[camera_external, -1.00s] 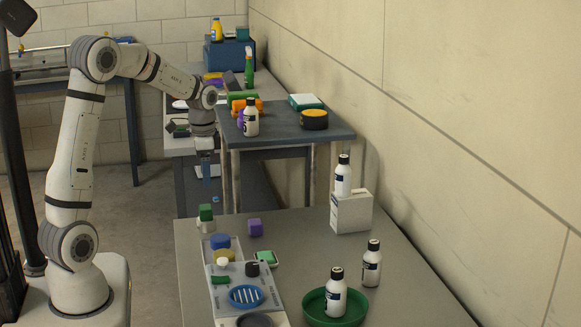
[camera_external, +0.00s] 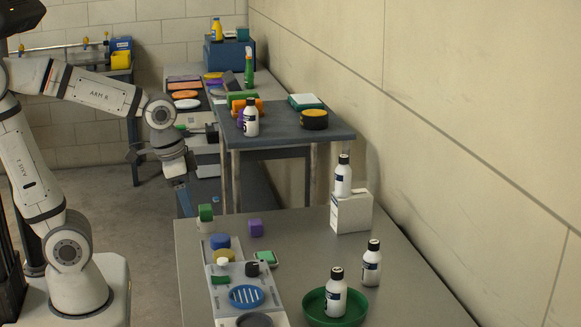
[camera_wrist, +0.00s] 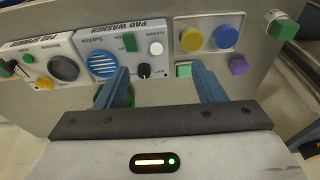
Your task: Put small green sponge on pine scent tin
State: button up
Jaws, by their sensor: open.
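A small green block (camera_external: 206,212) stands on a pale base at the table's far left corner; it also shows in the wrist view (camera_wrist: 283,27). A flat green piece with a pale edge (camera_external: 265,259) lies beside the panel; it also shows in the wrist view (camera_wrist: 184,70). I cannot tell which is the sponge.
A purple block (camera_external: 255,228) stands near the green block. A pad washer panel (camera_external: 215,284) has knobs and a blue grille. A green dish (camera_external: 318,318) holds a white bottle (camera_external: 336,300). A white box (camera_external: 351,213) stands by the wall.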

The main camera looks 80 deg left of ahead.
jog(key=shift+t, duration=0.3)
jog(key=s+d, duration=0.2)
jog(key=s+d+f, duration=0.1)
jog(key=s+d, duration=0.1)
dwell(1.1)
